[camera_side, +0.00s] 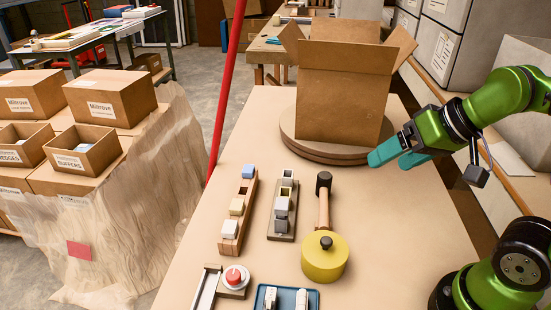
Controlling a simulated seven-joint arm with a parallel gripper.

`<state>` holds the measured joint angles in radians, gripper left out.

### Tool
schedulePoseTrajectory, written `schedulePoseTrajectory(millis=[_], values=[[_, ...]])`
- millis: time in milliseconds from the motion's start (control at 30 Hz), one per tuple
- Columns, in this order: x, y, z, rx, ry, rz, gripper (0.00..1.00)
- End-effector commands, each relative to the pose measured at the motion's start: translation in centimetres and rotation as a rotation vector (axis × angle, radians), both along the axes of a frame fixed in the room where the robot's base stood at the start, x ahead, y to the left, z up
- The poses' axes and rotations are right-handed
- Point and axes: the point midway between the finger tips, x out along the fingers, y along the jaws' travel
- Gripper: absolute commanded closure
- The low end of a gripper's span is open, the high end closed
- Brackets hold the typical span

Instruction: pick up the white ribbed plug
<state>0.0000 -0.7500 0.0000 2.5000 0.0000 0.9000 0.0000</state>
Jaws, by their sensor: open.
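My gripper (387,161), with teal fingers, is open and empty, high over the right side of the bench beside the open cardboard box. The view is too small to tell ribs, so I cannot say for sure which piece is the white ribbed plug. Two whitish pieces, a left one (270,297) and a right one (301,299), are in a blue tray (285,290) at the bottom edge, partly cut off by the frame. My gripper is far from all of these.
The cardboard box (345,90) stands on a round board (300,145). A dark rack with grey blocks (283,210), a mallet (323,200), a yellow round pot (325,262) and a red button (233,276) are on the bench.

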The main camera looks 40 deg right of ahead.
Motion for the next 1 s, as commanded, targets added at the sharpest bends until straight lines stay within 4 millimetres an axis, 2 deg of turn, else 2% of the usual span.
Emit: schedulePoseTrajectory(millis=[67,167,433,567,667,767,1000], values=[[0.0,0.0,0.0,0.0,0.0,0.0,0.23],[0.0,0.0,0.0,0.0,0.0,0.0,0.38],[0.0,0.1,0.0,0.0,0.001,0.004,0.38],[0.4,1.1,-1.3,-0.001,0.06,0.045,0.38],[2.3,2.4,-1.4,-0.012,0.114,0.099,0.38],[5.2,4.3,-1.0,-0.022,0.186,0.145,0.38],[12.6,10.3,-1.3,-0.043,0.38,0.149,0.38]])
